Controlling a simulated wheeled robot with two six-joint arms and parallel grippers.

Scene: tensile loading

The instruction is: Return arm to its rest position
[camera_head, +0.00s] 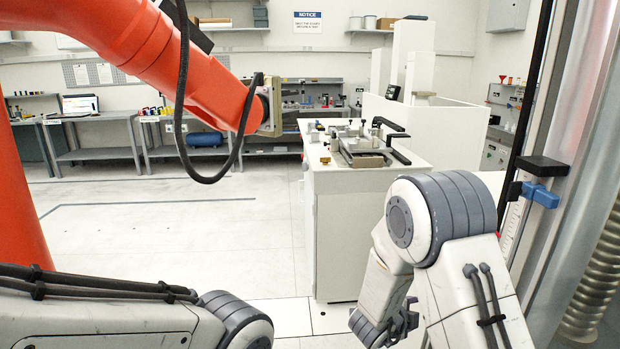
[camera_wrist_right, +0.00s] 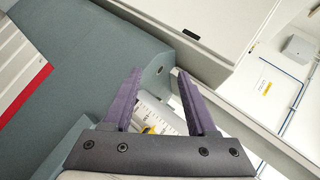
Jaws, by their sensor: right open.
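My right arm (camera_head: 440,225) stands at the lower right of the head view, bent with its forearm hanging down. My right gripper (camera_head: 400,325) is low at the bottom edge, partly hidden by the arm. In the right wrist view the gripper (camera_wrist_right: 160,90) shows two purple fingers set apart, with nothing between them. My left arm (camera_head: 120,315) lies along the lower left edge of the head view. Its gripper is out of frame.
An orange robot arm (camera_head: 150,50) reaches across the upper left. A white cabinet (camera_head: 365,230) with fixtures (camera_head: 360,145) on top stands mid-picture. A metal column with a blue clamp (camera_head: 540,194) rises close by my right arm. The floor (camera_head: 180,235) on the left is clear.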

